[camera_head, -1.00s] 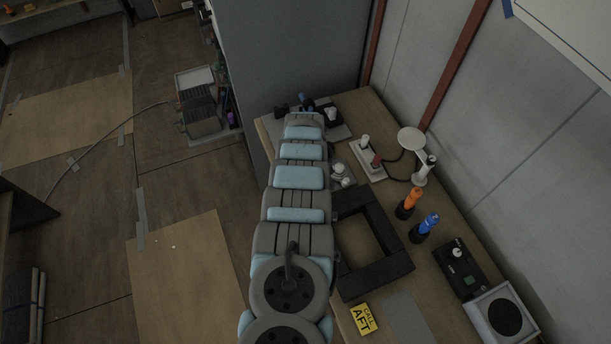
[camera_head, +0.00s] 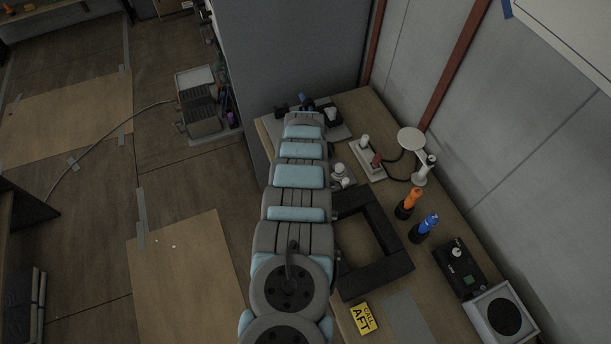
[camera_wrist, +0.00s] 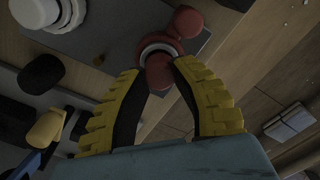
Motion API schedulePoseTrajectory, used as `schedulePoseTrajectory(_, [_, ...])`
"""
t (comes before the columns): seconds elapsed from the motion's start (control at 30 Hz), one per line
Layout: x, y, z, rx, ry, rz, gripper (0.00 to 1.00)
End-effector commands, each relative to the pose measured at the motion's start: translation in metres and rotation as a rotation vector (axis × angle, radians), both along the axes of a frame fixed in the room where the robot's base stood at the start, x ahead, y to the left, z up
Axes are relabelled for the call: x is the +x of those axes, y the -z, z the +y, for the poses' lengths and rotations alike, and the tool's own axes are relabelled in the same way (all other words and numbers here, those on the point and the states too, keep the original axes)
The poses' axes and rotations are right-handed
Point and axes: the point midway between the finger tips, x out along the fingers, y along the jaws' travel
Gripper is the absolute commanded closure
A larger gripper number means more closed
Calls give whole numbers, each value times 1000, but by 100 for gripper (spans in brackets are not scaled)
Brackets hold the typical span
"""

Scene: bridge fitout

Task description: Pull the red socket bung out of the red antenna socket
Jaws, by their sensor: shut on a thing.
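In the wrist view my gripper (camera_wrist: 157,75) has its two yellow-ribbed fingers closed on the red socket bung (camera_wrist: 159,74), a rounded red knob between the fingertips. Just beyond it is the red antenna socket (camera_wrist: 146,44), a red round body with a pale ring, on a grey plate (camera_wrist: 112,28). The bung overlaps the ring in this view, and I cannot tell whether it is still seated. A red round cap (camera_wrist: 188,21) sits beside the socket. In the head view my arm hides the bung, the socket and my fingers.
White round fittings (camera_wrist: 45,12) and black knobs (camera_wrist: 41,73) are near my gripper. A grey wall bounds the right.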

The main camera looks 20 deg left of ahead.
Motion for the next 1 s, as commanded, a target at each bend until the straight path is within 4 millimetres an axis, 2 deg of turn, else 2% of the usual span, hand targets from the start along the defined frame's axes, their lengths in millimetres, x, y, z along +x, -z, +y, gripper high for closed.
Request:
schedulePoseTrajectory(0.1, [1, -10, 0, 0, 0, -1, 100])
schedulePoseTrajectory(0.8, [0, -49, 0, 0, 0, 0, 100])
schedulePoseTrajectory(1.0, [0, -51, 0, -1, 0, 1, 100])
